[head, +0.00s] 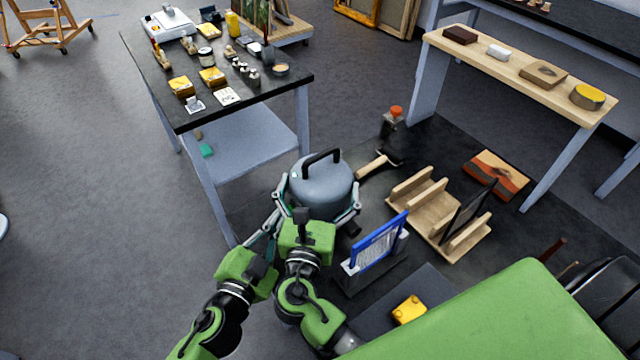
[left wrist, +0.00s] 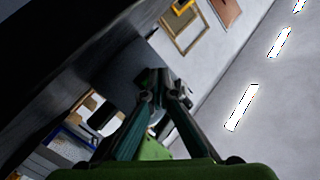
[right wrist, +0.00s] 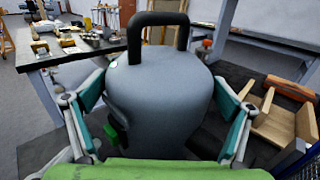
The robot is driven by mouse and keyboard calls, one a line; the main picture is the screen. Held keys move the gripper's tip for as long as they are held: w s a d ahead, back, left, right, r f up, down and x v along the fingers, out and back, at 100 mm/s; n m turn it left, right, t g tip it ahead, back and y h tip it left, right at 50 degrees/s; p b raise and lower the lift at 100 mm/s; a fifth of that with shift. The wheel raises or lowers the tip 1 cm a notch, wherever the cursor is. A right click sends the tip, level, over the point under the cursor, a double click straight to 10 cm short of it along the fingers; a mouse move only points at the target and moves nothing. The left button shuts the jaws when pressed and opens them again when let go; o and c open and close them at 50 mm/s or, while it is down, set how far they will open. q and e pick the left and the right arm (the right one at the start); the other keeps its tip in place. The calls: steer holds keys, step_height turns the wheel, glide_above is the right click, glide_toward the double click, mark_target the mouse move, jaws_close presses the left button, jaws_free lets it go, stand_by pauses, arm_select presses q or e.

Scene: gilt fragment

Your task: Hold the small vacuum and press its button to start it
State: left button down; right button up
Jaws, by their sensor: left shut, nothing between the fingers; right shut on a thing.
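The small vacuum (head: 322,188) is a rounded grey-blue body with a black loop handle on top. It is upright in the head view and fills the middle of the right wrist view (right wrist: 165,100). My right gripper (head: 318,205) is shut on it, one finger along each side. A small pale green spot, maybe the button, shows on its upper left (right wrist: 113,65). My left gripper (head: 273,222) is shut and empty at the vacuum's left side. In the left wrist view its closed fingertips (left wrist: 158,90) are in front of the grey body; contact cannot be told.
A dark-topped table (head: 290,78) with many small items stands behind to the left. A wooden rack (head: 435,215), a blue-framed item (head: 378,242) and a brush-like tool (head: 375,163) lie to the right on a dark surface. A wooden bench (head: 515,65) stands farther back.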

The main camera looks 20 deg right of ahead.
arm_select(q)
steer(key=shift+s+a, duration=0.2)
steer(key=shift+a, duration=0.75)
steer(key=shift+s+a, duration=0.15)
steer(key=shift+a, duration=0.75)
steer(key=shift+s+a, duration=0.2)
steer(key=shift+a, duration=0.75)
arm_select(e)
steer(key=o, duration=1.7)
